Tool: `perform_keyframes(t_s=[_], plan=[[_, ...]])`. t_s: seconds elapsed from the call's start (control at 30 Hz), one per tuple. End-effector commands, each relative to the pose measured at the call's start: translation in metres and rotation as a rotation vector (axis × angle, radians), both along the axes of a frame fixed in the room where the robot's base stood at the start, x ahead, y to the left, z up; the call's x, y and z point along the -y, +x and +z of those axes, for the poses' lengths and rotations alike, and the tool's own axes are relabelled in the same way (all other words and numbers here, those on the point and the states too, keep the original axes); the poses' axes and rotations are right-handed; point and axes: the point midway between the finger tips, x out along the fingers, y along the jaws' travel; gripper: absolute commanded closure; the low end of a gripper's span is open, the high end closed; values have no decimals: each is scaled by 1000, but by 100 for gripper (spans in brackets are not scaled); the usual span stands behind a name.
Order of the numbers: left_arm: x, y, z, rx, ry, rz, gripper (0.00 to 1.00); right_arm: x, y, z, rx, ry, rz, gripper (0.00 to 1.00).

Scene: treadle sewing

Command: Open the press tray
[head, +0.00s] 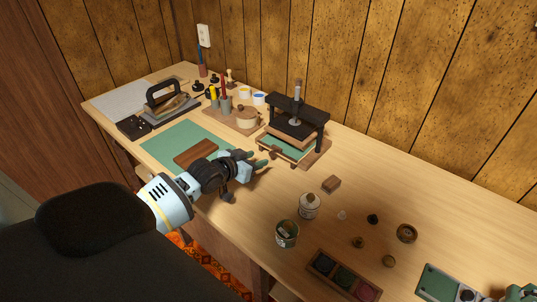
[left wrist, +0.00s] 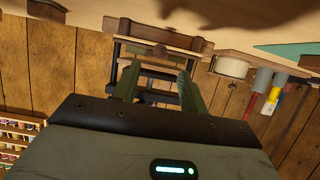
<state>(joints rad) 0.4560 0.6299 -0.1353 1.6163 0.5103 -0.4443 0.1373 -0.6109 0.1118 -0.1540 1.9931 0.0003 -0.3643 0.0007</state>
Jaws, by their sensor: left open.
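The black press (head: 298,112) stands at the back of the bench with a central screw post. Its press tray (head: 284,147), green inside with a pale wooden rim, sits low under the frame and shows at the front. My left gripper (head: 260,159) is just in front of the tray, its green fingers pointing towards it, open and empty. In the left wrist view the press (left wrist: 150,75) appears upside down beyond the two spread fingers (left wrist: 159,72). Whether a finger touches the tray cannot be told.
A brown block (head: 196,152) lies on the green mat (head: 165,140) beside my left wrist. A small wooden block (head: 331,184), a lidded jar (head: 309,206) and an open tin (head: 287,234) stand right of my gripper. A round pot (head: 247,118) stands left of the press.

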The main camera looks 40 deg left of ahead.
Motion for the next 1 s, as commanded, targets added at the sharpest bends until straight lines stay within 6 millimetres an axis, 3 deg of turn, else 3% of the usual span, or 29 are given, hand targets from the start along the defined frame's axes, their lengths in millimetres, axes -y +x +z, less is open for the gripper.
perform_keyframes(t_s=[0.5,0.93,1.0], plan=[[5,56,-24,0,0,-1,57,-1,5,-10,3,2,-1,56],[5,62,-25,1,0,-1,57,-2,3,-11,-2,4,-3,56],[5,62,-25,1,0,-1,66,-2,2,-11,-4,5,-3,56]])
